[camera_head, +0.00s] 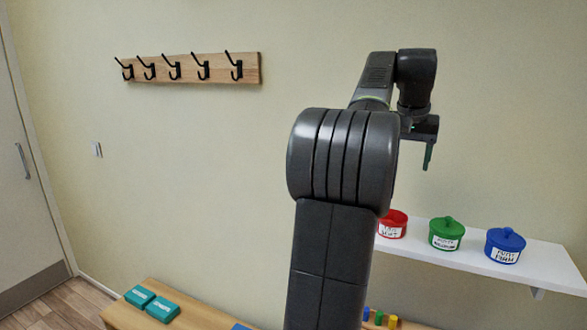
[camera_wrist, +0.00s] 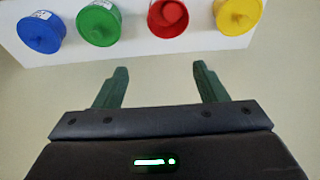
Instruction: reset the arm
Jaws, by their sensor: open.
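My gripper (camera_wrist: 160,82) is open in the wrist view, with its two green fingers apart and nothing between them. In the head view my gripper (camera_head: 428,158) is raised in front of the wall, above the white shelf (camera_head: 478,262). My arm is bent at the elbow and rises through the middle of that view, hiding part of the shelf and bench.
The shelf holds a red pot (camera_head: 392,226), a green lidded pot (camera_head: 446,234) and a blue lidded pot (camera_head: 504,246). A yellow pot (camera_wrist: 238,14) shows in the wrist view. A hook rail (camera_head: 190,70) hangs on the wall.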

